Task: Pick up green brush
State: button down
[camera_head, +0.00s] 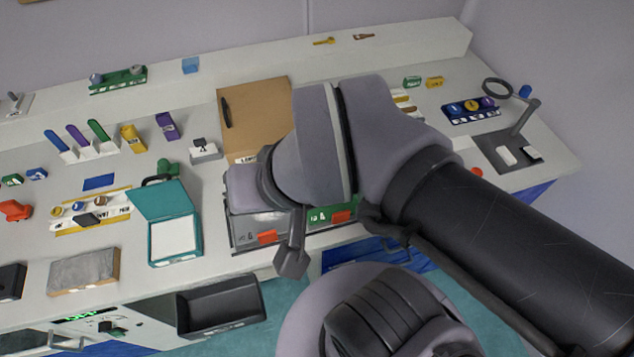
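Several long-handled tools stand tilted in white holders on the left of the bench. The green one (97,130) is rightmost, beside a purple one (78,136) and a blue one (56,141); it looks like the green brush, but its head is not clear. My gripper (338,238) is over the front middle of the bench, well right of the green tool. Its dark fingers show apart, with nothing seen between them. My wrist hides part of the gripper.
A yellow block (133,138) and a purple block (167,125) stand right of the green tool. A teal case (165,201) lies open in front. A raised shelf (230,66) runs along the back.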

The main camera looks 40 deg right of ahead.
aim_at(164, 165)
jog(key=k+j, duration=0.15)
jog(key=j, duration=0.15)
jog(key=k+j+z, duration=0.1)
jog(key=j, duration=0.2)
jog(key=k+j, duration=0.15)
jog(key=j, duration=0.15)
jog(key=i+j+z, duration=0.1)
jog(key=j, duration=0.25)
jog(key=i+j, duration=0.2)
jog(key=j, duration=0.2)
jog(key=i+j+z, duration=0.15)
jog(key=j, duration=0.6)
jog(key=i+j+z, duration=0.15)
jog(key=j, duration=0.25)
jog(key=i+j, duration=0.1)
jog(key=i, duration=0.25)
jog(key=z, duration=0.05)
